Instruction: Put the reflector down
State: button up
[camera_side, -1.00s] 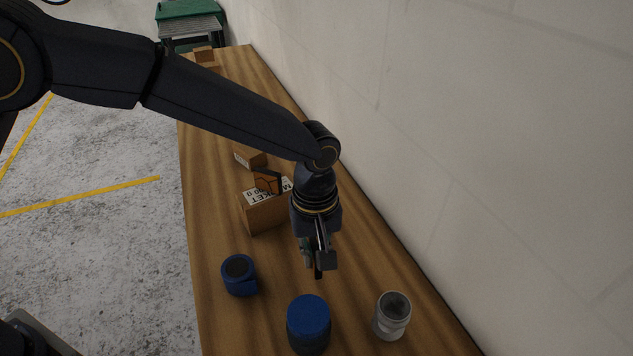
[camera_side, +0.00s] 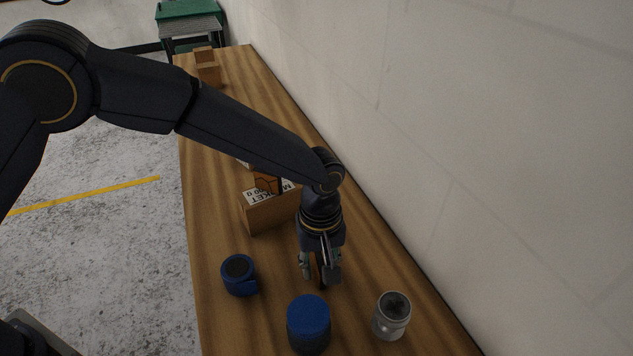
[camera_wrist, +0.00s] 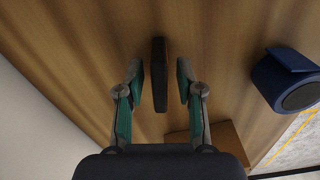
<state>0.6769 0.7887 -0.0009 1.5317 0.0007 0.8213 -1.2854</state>
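The reflector (camera_wrist: 158,75) is a thin dark piece seen edge-on in the wrist view, between the fingers of my gripper (camera_wrist: 158,84). A gap shows on each side of it, so the fingers are open around it and apart from it. In the side view my gripper (camera_side: 320,272) is low over the wooden table, with the reflector (camera_side: 321,268) partly hidden between the fingers. It appears to stand on edge on the table, though its lower edge is hard to make out.
A blue mug (camera_side: 238,275) is left of my gripper, a blue-topped jar (camera_side: 308,322) in front, and a grey metal cup (camera_side: 391,316) front right. A cardboard box (camera_side: 270,212) with an orange-brown piece (camera_side: 265,182) on it stands behind left. A wall (camera_side: 480,130) runs along the right.

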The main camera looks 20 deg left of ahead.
aim_at(318, 262)
notch_tip(318, 262, up, 17)
jog(key=s+a+r+m+t, duration=0.1)
jog(key=a+r, duration=0.5)
jog(key=a, duration=0.3)
jog(key=s+a+r+m+t, duration=0.1)
jog(key=s+a+m, duration=0.1)
jog(key=s+a, duration=0.3)
jog(key=s+a+r+m+t, duration=0.2)
jog(key=s+a, duration=0.4)
jog(key=a, duration=0.6)
jog(key=shift+a+h, duration=0.3)
jog(key=shift+o, duration=0.4)
jog(key=s+a+f+m+t, duration=0.1)
jog(key=s+a+f, duration=0.1)
jog(key=s, duration=0.3)
jog(key=shift+s+a+f+m+t, duration=0.15)
jog(key=shift+a+f+m+t, duration=0.2)
jog(key=shift+a, duration=0.45)
jog(key=o, duration=0.3)
jog(key=shift+s+a+f, duration=0.15)
jog(key=shift+s, duration=0.1)
jog(key=o, duration=0.7)
jog(key=shift+c, duration=0.2)
